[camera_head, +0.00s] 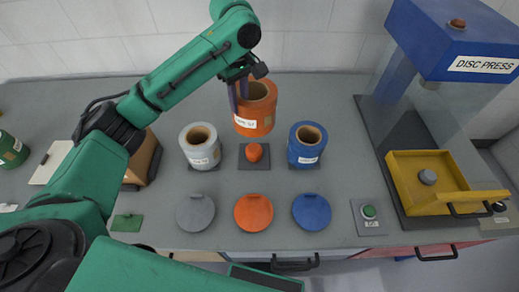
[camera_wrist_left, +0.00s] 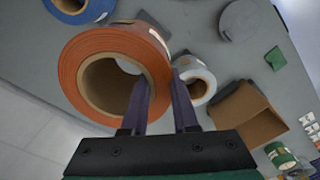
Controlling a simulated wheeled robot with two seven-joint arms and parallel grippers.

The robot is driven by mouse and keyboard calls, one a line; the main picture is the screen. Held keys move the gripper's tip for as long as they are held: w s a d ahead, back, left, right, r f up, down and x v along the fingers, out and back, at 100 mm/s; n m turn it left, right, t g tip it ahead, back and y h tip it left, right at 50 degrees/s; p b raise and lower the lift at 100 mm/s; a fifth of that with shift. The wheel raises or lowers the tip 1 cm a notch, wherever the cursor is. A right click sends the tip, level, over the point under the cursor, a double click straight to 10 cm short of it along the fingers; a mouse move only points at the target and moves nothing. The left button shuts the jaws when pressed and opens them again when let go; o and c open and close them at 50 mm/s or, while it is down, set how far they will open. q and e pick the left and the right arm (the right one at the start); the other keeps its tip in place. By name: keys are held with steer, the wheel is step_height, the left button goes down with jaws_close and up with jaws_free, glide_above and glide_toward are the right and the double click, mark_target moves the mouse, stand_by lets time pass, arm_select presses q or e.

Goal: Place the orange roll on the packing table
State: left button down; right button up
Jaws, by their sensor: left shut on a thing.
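The orange roll (camera_head: 255,122) has a tan core and a white label. My left gripper (camera_head: 239,90) is shut on the roll's wall, with one finger inside the core. The wrist view shows the orange roll (camera_wrist_left: 78,57) from its open end, with my gripper's dark fingers (camera_wrist_left: 160,95) across its near wall. In the head view the roll is just above and behind a small dark base with an orange knob (camera_head: 254,153), and seems held clear of it. Which surface is the packing table cannot be told. My right gripper is not in view.
On the grey counter (camera_head: 330,180), a white roll (camera_head: 203,158) and a blue roll (camera_head: 305,157) flank the orange knob. Grey, orange and blue discs (camera_head: 253,213) lie in front. A blue disc press (camera_head: 455,40) with a yellow tray (camera_head: 400,180) stands right; an open brown box (camera_head: 145,160) stands left.

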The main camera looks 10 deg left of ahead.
mark_target(239, 119)
arm_select(q)
steer(key=f, duration=0.2)
steer(key=f+b, duration=0.1)
steer(key=f, duration=0.5)
steer(key=shift+s+a+b, duration=0.15)
steer(key=shift+a+b, duration=0.15)
steer(key=shift+a, duration=0.05)
step_height(239, 119, down, 10)
steer(key=p, duration=0.1)
steer(key=shift+d+f+p, duration=0.15)
steer(key=shift+f+p, duration=0.05)
steer(key=shift+p, duration=0.2)
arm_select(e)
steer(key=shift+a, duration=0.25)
arm_select(q)
steer(key=c, duration=0.7)
jaws_free()
steer(key=shift+f, duration=0.1)
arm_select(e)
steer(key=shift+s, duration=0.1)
arm_select(q)
step_height(239, 119, up, 12)
steer(key=shift+r+b, duration=0.1)
steer(key=shift+b, duration=0.65)
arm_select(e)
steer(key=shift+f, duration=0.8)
